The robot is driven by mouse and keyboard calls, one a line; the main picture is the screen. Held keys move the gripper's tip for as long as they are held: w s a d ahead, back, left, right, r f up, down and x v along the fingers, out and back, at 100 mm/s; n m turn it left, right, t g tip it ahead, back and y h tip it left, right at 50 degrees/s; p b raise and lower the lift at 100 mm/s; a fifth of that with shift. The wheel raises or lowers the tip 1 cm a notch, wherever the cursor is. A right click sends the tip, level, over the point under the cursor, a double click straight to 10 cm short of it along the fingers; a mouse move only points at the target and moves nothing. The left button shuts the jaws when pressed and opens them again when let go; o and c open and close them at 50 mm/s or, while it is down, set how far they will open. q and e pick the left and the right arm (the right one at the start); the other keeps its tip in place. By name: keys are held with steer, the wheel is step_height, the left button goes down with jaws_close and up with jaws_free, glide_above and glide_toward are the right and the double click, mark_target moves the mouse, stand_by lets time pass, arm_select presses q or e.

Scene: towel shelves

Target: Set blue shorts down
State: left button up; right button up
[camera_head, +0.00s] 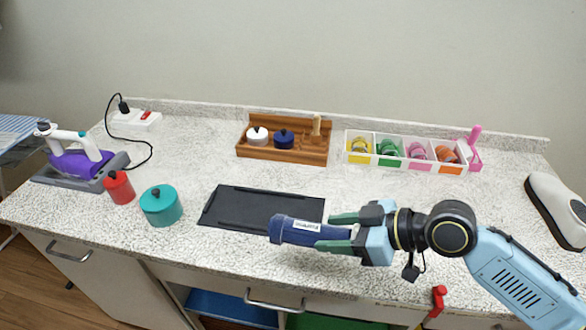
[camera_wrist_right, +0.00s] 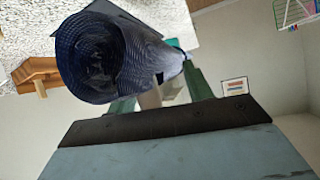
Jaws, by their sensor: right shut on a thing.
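The blue shorts (camera_head: 294,232) are a dark blue rolled bundle with a small white label. My right gripper (camera_head: 338,232) is shut on one end of them, with its green fingers on either side. The bundle points left and is over the front edge of the black mat (camera_head: 240,207); whether it touches the mat I cannot tell. In the right wrist view the rolled shorts (camera_wrist_right: 95,62) fill the space between the fingers (camera_wrist_right: 160,95), their round coiled end facing the camera. My left gripper is not in view.
A teal pot (camera_head: 161,208) and a red pot (camera_head: 119,188) stand left of the mat. A purple iron (camera_head: 80,162) is at far left. A wooden rack (camera_head: 268,153) and a divided white tray (camera_head: 352,160) stand at the back. The counter (camera_head: 390,190) right of the mat is clear.

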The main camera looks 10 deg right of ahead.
steer(key=shift+w+r, duration=0.35)
step_height(320, 180, down, 5)
steer(key=shift+s+f, duration=0.1)
steer(key=shift+f, duration=0.35)
step_height(320, 180, down, 4)
steer(key=shift+r+b, duration=0.1)
steer(key=shift+b, duration=0.3)
steer(key=o, duration=1.5)
